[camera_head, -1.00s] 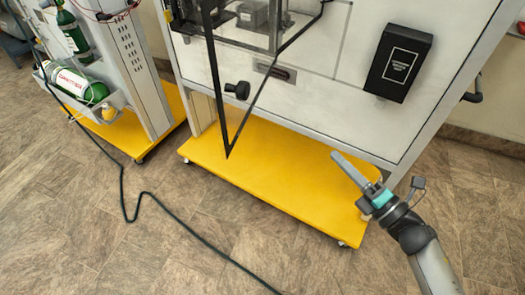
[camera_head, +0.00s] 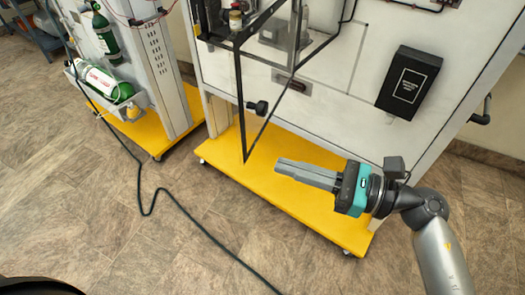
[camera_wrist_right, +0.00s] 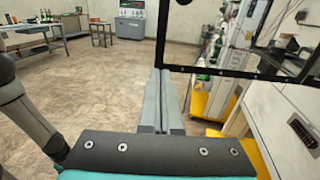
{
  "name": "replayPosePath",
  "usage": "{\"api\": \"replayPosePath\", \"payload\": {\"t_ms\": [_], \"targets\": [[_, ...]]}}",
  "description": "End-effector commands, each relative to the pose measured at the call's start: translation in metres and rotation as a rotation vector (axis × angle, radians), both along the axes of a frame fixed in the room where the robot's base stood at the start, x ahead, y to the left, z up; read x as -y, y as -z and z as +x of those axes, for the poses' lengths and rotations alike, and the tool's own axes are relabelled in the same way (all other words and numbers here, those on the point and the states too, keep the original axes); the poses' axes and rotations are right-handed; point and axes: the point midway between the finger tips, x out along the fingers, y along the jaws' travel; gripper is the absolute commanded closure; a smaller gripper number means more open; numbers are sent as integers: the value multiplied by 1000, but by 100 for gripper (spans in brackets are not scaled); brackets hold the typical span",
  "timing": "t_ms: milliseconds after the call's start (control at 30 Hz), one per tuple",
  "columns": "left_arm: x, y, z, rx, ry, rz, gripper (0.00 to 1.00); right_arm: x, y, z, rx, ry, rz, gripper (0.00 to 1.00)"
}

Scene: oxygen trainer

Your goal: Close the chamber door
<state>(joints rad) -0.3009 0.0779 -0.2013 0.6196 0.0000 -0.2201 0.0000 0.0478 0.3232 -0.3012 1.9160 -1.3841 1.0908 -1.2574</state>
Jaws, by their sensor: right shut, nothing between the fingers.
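The chamber door (camera_head: 241,100) is a clear panel in a thin black frame. It stands open, swung out from the white chamber cabinet (camera_head: 330,100), and its lowest corner hangs over the yellow base. A black knob (camera_head: 258,107) shows beside the frame; I cannot tell whether it is on the door. My right gripper (camera_head: 280,168) is shut and empty, pointing left, to the right of the door's low corner in the head view. In the right wrist view, the door's black frame (camera_wrist_right: 235,72) crosses the upper right, close to the gripper's tips (camera_wrist_right: 161,72). My left gripper is out of view.
A black box (camera_head: 408,83) is mounted on the cabinet front. The yellow base (camera_head: 300,195) juts out below. At left stands a cart with green cylinders (camera_head: 100,82). A dark cable (camera_head: 190,220) runs across the floor. Floor in front is otherwise clear.

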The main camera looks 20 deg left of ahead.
Motion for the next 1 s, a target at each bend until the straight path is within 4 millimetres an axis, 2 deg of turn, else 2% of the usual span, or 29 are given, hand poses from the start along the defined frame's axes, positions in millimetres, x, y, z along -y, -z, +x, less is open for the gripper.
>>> {"api": "replayPosePath", "payload": {"t_ms": [100,333,500,1000], "targets": [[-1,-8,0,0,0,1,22,-23,-3,2,-3,-1,4,100],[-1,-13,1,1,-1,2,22,-48,-1,5,-1,0,2,100],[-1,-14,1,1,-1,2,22,-54,0,5,-2,1,2,100],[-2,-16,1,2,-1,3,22,-54,0,5,-2,20,0,100]]}}
